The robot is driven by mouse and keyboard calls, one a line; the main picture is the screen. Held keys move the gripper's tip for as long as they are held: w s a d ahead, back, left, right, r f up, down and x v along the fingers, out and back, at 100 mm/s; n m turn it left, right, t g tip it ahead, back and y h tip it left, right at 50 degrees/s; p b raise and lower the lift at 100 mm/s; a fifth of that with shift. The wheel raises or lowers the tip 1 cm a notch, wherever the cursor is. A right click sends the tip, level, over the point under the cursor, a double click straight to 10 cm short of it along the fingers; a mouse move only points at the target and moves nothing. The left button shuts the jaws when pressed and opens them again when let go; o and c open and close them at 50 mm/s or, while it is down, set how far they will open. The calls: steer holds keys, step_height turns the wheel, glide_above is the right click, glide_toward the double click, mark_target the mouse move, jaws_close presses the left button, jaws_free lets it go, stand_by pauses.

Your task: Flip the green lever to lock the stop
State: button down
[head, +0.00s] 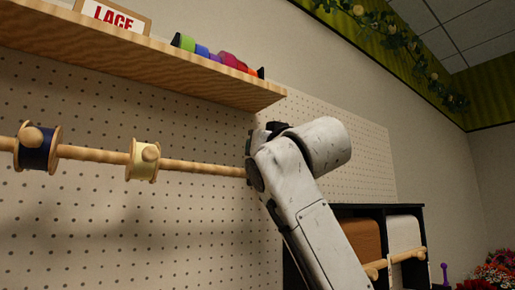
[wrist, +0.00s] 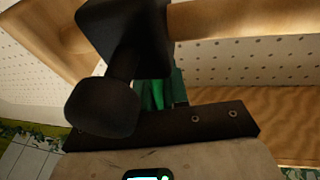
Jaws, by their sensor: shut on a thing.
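My gripper (wrist: 128,42) shows in the wrist view as dark, bulky parts at the top and left of centre. It is shut, with a green piece (wrist: 153,95), which looks like the green lever, partly visible behind the dark parts. Most of the lever and its exact tilt are hidden, and I cannot see the stop clearly. A pale wooden rod (wrist: 240,18) runs to the right from behind the gripper. In the head view, my white arm covers the gripper and the right end of the rod (head: 200,167).
A navy spool (head: 37,148) and a cream spool (head: 144,160) sit on the rod to the left. A wooden shelf (head: 140,60) with ribbon rolls and a LACE sign (head: 113,17) hangs above. A pegboard (head: 90,220) stands behind. A dark rack (head: 410,215) stands at lower right.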

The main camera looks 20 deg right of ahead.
steer(key=c, duration=1.2)
jaws_free()
steer(key=shift+s+r, duration=0.15)
steer(key=shift+r, duration=0.05)
steer(key=shift+c, duration=0.2)
steer(key=shift+o, duration=0.4)
steer(key=shift+f, duration=0.1)
steer(key=b+v, duration=0.2)
steer(key=v, duration=0.8)
steer(key=shift+s+b, duration=0.35)
steer(key=shift+b, duration=0.05)
steer(key=shift+f, duration=0.1)
steer(key=shift+c, duration=0.2)
